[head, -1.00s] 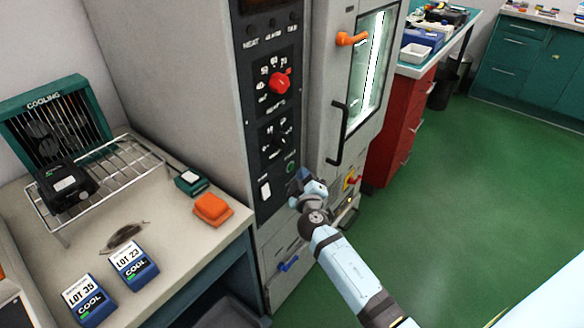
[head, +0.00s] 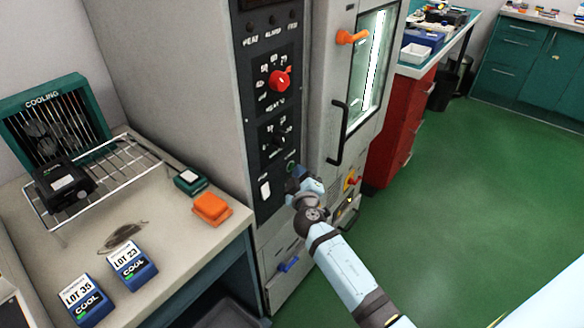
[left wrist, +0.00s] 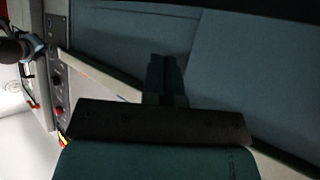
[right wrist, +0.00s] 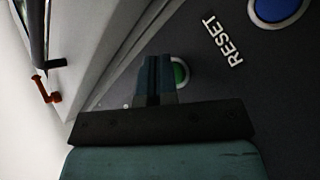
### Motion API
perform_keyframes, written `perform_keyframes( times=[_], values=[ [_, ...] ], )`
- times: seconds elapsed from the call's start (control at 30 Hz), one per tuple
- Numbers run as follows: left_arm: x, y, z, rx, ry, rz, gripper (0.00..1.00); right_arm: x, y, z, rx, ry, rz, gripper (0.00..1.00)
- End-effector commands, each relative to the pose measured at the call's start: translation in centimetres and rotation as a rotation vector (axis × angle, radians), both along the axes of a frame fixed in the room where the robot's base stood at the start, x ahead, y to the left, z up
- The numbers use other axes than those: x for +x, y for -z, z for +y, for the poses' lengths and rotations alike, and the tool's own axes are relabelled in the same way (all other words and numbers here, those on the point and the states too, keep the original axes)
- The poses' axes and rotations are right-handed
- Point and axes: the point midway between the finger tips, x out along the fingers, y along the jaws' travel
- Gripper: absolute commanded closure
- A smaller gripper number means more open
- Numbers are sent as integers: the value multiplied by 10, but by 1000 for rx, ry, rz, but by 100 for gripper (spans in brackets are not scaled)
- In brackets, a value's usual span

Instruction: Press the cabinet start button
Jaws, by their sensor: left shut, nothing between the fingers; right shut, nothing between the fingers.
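The cabinet's dark control panel (head: 268,100) carries a green round button (head: 290,168) low on its right side. In the right wrist view the green button (right wrist: 181,73) shows beside my right fingertips, partly covered by them; its label is not visible. My right gripper (head: 294,180) is shut and empty, close to the panel just below the button in the head view; its fingers (right wrist: 158,64) also show in the right wrist view. I cannot tell whether they touch. My left gripper (left wrist: 165,62) is shut and empty before a plain grey-blue surface, outside the head view.
A blue button (right wrist: 277,6) labelled RESET is near the green one. The door handle (head: 339,133) projects to the right. A bench (head: 190,240) stands left.

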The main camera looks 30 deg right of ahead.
Motion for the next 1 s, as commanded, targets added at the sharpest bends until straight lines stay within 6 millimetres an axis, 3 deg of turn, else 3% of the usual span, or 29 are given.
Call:
perform_keyframes(
  times=[0.67,1.0],
  values=[
    [0,3,0,0,0,0,100,4,0,2,1,0,0,100],
    [0,5,0,0,0,0,100,-9,1,-3,0,-1,1,100]
  ],
)
